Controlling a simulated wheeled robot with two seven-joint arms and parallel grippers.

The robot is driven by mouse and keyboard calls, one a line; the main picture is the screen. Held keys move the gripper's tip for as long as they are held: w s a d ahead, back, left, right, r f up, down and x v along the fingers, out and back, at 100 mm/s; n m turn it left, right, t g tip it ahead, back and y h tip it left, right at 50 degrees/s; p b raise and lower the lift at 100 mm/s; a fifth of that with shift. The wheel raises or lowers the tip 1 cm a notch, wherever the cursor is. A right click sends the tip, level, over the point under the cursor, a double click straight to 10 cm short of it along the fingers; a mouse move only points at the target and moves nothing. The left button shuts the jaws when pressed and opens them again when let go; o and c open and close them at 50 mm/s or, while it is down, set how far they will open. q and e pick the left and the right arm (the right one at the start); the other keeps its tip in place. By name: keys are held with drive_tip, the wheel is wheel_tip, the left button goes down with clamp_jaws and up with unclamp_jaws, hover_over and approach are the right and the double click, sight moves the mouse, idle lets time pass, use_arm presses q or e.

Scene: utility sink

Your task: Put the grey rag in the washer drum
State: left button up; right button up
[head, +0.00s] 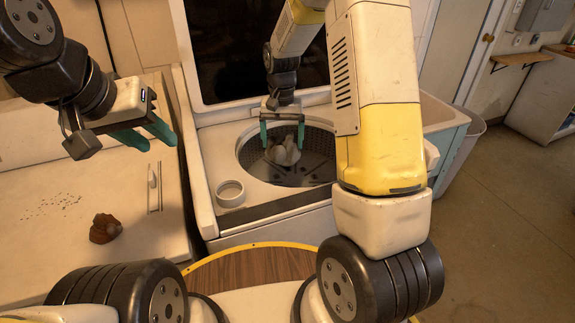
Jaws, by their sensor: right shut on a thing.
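The grey rag (284,153) is a crumpled lump between the teal fingers of my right gripper (283,142). That gripper is shut on the rag and points down into the mouth of the washer drum (310,170). The rag hangs inside the round opening, above the dark drum bottom; whether it touches the bottom I cannot tell. My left gripper (148,136) is open and empty, with its teal fingers apart, above the counter left of the washer.
The washer's dark lid (240,50) stands raised behind the drum. A brown crumpled thing (105,228) and dark specks (62,201) lie on the left counter (40,245). A sink (442,112) stands right of the washer.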

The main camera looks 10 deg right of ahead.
wheel_tip(320, 180, down, 18)
idle(0.6)
drive_tip(key=o, duration=1.3)
